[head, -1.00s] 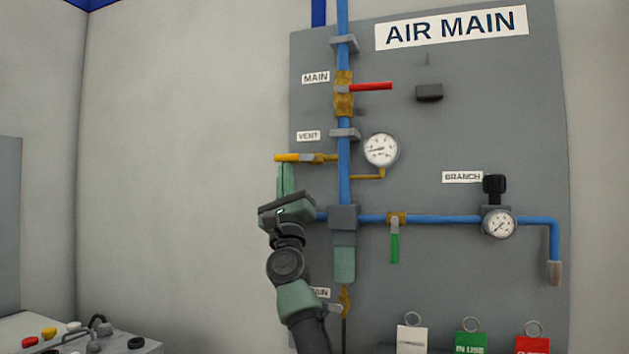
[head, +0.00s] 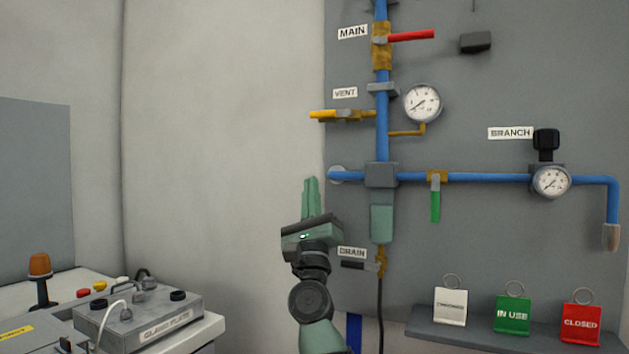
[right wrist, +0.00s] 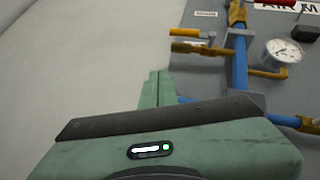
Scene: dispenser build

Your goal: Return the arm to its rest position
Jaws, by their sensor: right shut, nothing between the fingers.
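My right gripper (head: 310,183) points upward in front of the left edge of the grey panel (head: 480,90), below the yellow vent valve handle (head: 325,114). Its green fingers are together with nothing between them. In the right wrist view the closed fingers (right wrist: 155,75) point up, left of the blue pipe (right wrist: 240,70) and apart from the yellow vent handle (right wrist: 185,33). My left gripper does not show.
The red main handle (head: 410,36) sticks out to the right and the green branch handle (head: 435,206) hangs down. White, green (head: 513,315) and red tags stand on a shelf at lower right. A grey control box (head: 140,318) is at lower left. Bare wall lies left of the panel.

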